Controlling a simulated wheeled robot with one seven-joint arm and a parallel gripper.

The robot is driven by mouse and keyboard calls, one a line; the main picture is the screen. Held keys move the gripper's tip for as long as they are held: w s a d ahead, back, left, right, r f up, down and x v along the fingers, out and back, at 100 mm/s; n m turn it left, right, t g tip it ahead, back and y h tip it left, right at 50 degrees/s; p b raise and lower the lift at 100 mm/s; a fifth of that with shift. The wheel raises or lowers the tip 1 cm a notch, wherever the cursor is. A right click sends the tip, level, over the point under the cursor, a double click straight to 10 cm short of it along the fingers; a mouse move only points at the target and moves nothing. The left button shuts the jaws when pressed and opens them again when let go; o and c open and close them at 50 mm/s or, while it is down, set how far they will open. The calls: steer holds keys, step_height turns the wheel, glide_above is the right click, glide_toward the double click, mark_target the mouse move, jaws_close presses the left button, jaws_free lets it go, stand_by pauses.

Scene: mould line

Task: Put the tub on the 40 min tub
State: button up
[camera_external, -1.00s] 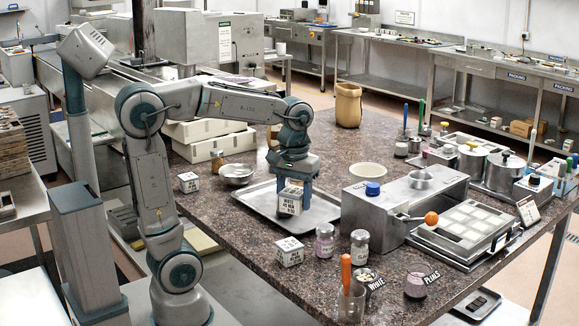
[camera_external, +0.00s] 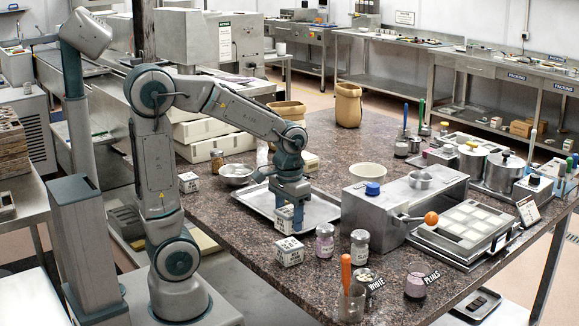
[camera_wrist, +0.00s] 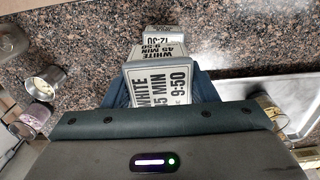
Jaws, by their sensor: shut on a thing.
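My gripper (camera_external: 286,222) is shut on a white tub (camera_external: 284,221), in front of the tray's near edge. In the wrist view the held tub (camera_wrist: 160,90) reads "WHITE 45 MIN 9:50" on two faces. Another white tub (camera_external: 290,251) stands on the table just in front of the held one. It looks like the tub marked "12:30" in the wrist view (camera_wrist: 163,37), where the held tub covers much of it. A third tub (camera_external: 188,182) stands at the table's left edge. I cannot read "40 min" on any tub.
A metal tray (camera_external: 322,208) lies behind my gripper. A steel machine (camera_external: 400,208) is further right. The front-left table edge is close by.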

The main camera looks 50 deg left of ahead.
mark_target(289, 230)
steer(key=shift+w+a+f, duration=0.15)
steer(key=shift+a+f, duration=0.05)
steer(key=shift+f, duration=2)
steer(key=shift+f, duration=0.15)
steer(key=o, duration=1)
